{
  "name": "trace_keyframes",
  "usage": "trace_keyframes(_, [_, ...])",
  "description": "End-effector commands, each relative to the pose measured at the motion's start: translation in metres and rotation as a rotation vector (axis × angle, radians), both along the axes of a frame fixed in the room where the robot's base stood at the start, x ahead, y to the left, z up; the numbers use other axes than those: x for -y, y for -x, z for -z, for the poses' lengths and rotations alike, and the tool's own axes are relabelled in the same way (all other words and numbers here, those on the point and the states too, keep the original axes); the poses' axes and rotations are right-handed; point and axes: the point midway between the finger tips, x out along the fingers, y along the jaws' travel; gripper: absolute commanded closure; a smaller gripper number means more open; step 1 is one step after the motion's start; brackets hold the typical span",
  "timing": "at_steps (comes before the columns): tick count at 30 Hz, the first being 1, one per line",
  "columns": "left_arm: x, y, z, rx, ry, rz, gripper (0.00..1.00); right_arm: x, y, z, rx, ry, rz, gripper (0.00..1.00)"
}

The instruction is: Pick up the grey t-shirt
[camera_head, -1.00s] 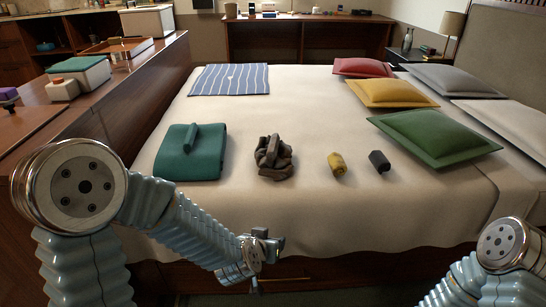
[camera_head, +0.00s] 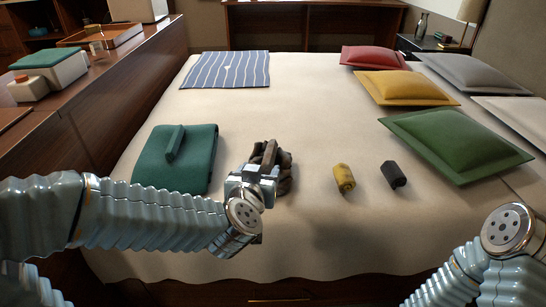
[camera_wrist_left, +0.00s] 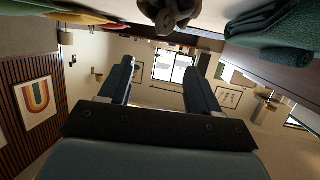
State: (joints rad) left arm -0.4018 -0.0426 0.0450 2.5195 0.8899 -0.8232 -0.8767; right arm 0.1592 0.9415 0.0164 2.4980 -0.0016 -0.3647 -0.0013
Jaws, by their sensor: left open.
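The grey t-shirt (camera_head: 285,172) is a crumpled grey-brown bundle on the front part of the bed. My left gripper (camera_head: 262,178) is in front of it in the head view and hides its near left part. In the left wrist view the t-shirt (camera_wrist_left: 165,12) is at the top edge, beyond the fingertips. My left gripper (camera_wrist_left: 160,72) shows there with its two fingers wide apart and nothing between them. Contact with the t-shirt cannot be told. My right arm shows at the lower right of the head view, but its gripper is out of frame.
On the bed (camera_head: 310,110), a folded green cloth (camera_head: 195,165) lies left of the t-shirt. A yellow roll (camera_head: 343,178) and a dark roll (camera_head: 393,174) lie right. Cushions, including a green one (camera_head: 455,143), lie further right. A striped blue cloth (camera_head: 226,70) is behind.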

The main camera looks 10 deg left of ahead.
Motion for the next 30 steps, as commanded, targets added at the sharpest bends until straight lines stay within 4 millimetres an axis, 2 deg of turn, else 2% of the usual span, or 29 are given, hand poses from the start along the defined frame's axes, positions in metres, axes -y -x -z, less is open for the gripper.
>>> trace_keyframes(12, [-0.006, -0.072, 0.024, -0.002, -0.001, -0.001, 0.38, 0.005, -0.002, 0.015, 0.003, 0.007, 0.008, 0.57])
trace_keyframes(17, [-0.007, -0.083, 0.027, -0.002, 0.000, 0.000, 0.38, 0.005, -0.002, 0.016, 0.003, 0.007, 0.009, 0.57])
trace_keyframes(25, [-0.012, -0.122, 0.038, -0.002, -0.001, -0.001, 0.38, 0.007, -0.002, 0.020, 0.005, 0.010, 0.012, 0.57])
trace_keyframes(30, [-0.013, -0.130, 0.039, -0.001, 0.000, 0.000, 0.38, 0.007, -0.003, 0.020, 0.005, 0.010, 0.012, 0.57])
